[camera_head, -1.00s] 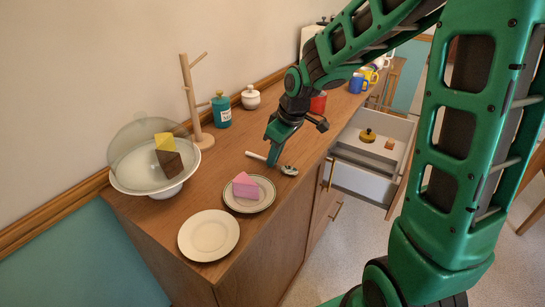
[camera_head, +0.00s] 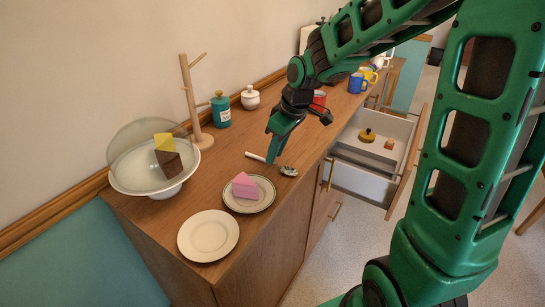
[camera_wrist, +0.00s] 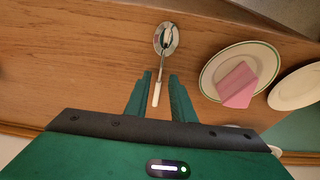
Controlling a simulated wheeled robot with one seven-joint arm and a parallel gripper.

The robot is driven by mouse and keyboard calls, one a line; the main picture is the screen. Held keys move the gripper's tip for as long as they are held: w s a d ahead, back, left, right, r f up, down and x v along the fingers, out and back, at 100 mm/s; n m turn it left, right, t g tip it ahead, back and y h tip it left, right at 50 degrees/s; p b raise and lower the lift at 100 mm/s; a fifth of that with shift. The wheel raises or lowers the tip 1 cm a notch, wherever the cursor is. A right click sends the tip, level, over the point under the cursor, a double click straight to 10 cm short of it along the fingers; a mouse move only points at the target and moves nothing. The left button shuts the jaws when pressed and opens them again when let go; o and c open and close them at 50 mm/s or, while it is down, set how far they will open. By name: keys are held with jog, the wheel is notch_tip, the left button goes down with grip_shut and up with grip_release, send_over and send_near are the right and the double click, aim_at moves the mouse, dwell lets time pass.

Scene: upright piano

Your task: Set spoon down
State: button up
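The spoon (camera_head: 288,171) lies on the wooden cabinet top (camera_head: 222,177), behind the plate with pink cake. It has a shiny metal bowl and a white handle. My gripper (camera_head: 271,161) is over the handle. In the wrist view, the spoon (camera_wrist: 167,40) shows its bowl beyond my fingertips. The white handle runs back between the two fingers of my gripper (camera_wrist: 160,77), which stand apart with a gap on each side of it. The exact height of the fingertips above the wood is hard to tell.
A plate (camera_head: 263,204) with pink cake (camera_head: 244,186), an empty plate (camera_head: 208,235) and a domed cake stand (camera_head: 158,187) are nearby. A wooden rack (camera_head: 192,100), teal jar (camera_head: 221,110) and white sugar bowl (camera_head: 250,97) stand behind. An open drawer (camera_head: 365,181) juts out right.

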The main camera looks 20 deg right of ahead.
jog(key=v, duration=0.9)
jog(key=shift+r, duration=0.3)
jog(key=s+d+f+m+g, duration=0.1)
jog(key=s+d+m, duration=0.3)
jog(key=s, duration=0.5)
jog(key=s+d+f+m+g+h, duration=0.1)
jog(key=s+d+f+m, duration=0.2)
jog(key=s, duration=0.6)
jog(key=s+d+f+m+g, duration=0.1)
jog(key=s+d+f+m, duration=0.1)
jog(key=s+d+m, duration=0.4)
jog(key=s+d, duration=0.1)
jog(key=s, duration=0.2)
jog(key=shift+d+m+h, duration=0.2)
jog(key=shift+m+h, duration=0.1)
jog(key=shift+h, duration=0.1)
